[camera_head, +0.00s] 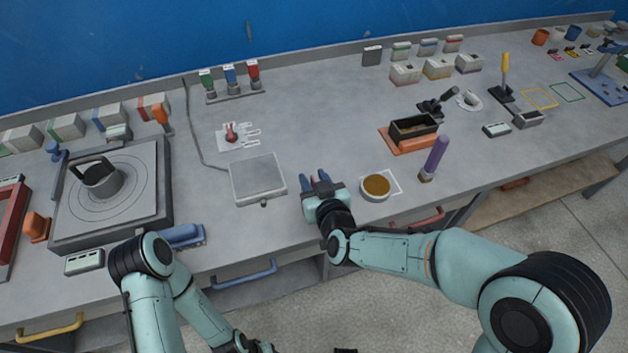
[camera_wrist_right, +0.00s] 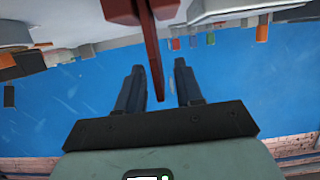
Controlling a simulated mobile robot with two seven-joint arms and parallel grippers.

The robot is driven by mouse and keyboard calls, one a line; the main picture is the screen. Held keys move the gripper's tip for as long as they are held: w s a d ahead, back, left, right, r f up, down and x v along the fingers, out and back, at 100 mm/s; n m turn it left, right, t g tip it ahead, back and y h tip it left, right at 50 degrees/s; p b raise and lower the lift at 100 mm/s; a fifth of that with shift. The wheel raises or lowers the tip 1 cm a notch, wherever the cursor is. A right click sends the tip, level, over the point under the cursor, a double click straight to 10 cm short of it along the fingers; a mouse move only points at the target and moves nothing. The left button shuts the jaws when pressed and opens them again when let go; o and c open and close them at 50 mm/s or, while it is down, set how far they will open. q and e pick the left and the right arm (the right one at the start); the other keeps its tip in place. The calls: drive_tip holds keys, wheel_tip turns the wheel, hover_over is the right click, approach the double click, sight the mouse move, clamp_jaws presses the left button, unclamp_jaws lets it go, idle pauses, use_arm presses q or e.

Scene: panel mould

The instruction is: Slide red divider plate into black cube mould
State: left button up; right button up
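My right gripper (camera_head: 318,178) is over the front of the bench, between the flat grey plate and the round tan-filled dish. The right wrist view shows its two dark fingers (camera_wrist_right: 160,88) apart, with a narrow dark red plate (camera_wrist_right: 150,45) seen edge-on between them. Gaps show on both sides of the plate. In the head view the red plate is mostly hidden by the fingers. A black open box (camera_head: 414,124), seemingly the mould, stands on an orange-red base (camera_head: 407,146) further back and right, apart from the gripper. My left arm is low at the left; its fingers are not visible.
A grey flat plate (camera_head: 257,180) lies left of my right gripper. A turntable-like unit (camera_head: 112,195) is at the left.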

drive_tip(key=shift+s+r, duration=0.15)
drive_tip(key=shift+s, duration=0.25)
drive_tip(key=shift+c, duration=0.6)
clamp_jaws()
use_arm(q)
drive_tip(key=shift+s, duration=0.3)
drive_tip(key=w+r+p, duration=0.5)
drive_tip(key=r+p, duration=0.3)
drive_tip(key=r, duration=0.2)
drive_tip(key=shift+t, duration=0.3)
use_arm(e)
wheel_tip(320, 180, up, 20)
use_arm(q)
drive_tip(key=shift+s, duration=0.1)
use_arm(e)
drive_tip(key=shift+w, duration=0.1)
